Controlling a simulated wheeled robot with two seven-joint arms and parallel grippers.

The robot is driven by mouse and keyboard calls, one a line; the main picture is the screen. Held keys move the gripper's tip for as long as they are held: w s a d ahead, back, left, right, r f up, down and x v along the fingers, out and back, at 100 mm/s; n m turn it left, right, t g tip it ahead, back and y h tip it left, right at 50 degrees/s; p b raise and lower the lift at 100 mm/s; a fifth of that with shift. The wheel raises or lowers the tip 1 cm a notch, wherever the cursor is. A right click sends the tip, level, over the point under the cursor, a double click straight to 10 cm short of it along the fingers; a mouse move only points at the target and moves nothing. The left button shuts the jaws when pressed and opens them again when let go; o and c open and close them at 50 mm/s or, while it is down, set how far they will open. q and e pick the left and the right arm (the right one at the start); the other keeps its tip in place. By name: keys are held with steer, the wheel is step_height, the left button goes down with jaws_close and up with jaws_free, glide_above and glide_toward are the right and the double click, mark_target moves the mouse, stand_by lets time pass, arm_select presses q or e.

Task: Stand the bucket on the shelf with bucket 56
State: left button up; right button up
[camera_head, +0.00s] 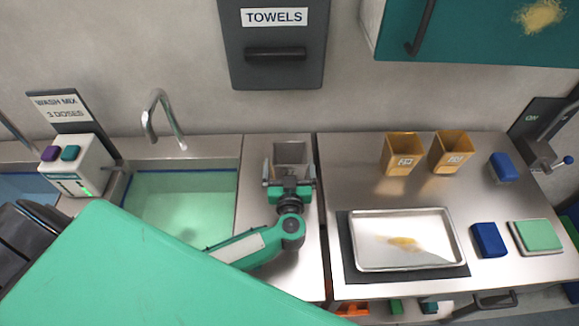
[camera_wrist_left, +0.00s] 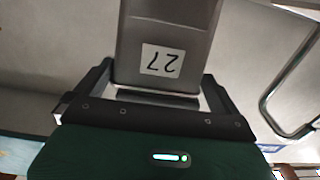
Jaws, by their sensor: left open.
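A grey bucket (camera_head: 290,153) stands on the steel counter between the green sink and the tan buckets. In the left wrist view it (camera_wrist_left: 168,30) bears a white label with 27, upside down in the picture. My left gripper (camera_head: 289,174) is open, with one finger on each side of the bucket; I cannot tell whether they touch it. Two tan buckets, one on the left (camera_head: 398,146) and one on the right (camera_head: 448,145), stand on the right-hand counter. Their labels are too small to read. I cannot make out a bucket 56. My right gripper is not in view.
A sink (camera_head: 181,200) with green liquid and a tap (camera_head: 160,115) lie left of the bucket. A steel tray (camera_head: 375,228) with a yellowish smear, blue blocks and a green pad (camera_head: 537,236) occupy the right counter. A towel dispenser (camera_head: 276,30) hangs behind.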

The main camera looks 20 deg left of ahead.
mark_target(289, 143)
arm_select(q)
steer(key=b+x, duration=0.3)
steer(key=x, duration=0.1)
steer(key=shift+d+f, duration=0.1)
steer(key=shift+d, duration=0.05)
steer(key=shift+w+a+r+b, duration=0.2)
steer(key=shift+w+a+b, duration=0.05)
steer(key=shift+w+b, duration=0.2)
steer(key=c, duration=1.3)
steer(key=shift+r, duration=0.1)
steer(key=shift+c, duration=1.3)
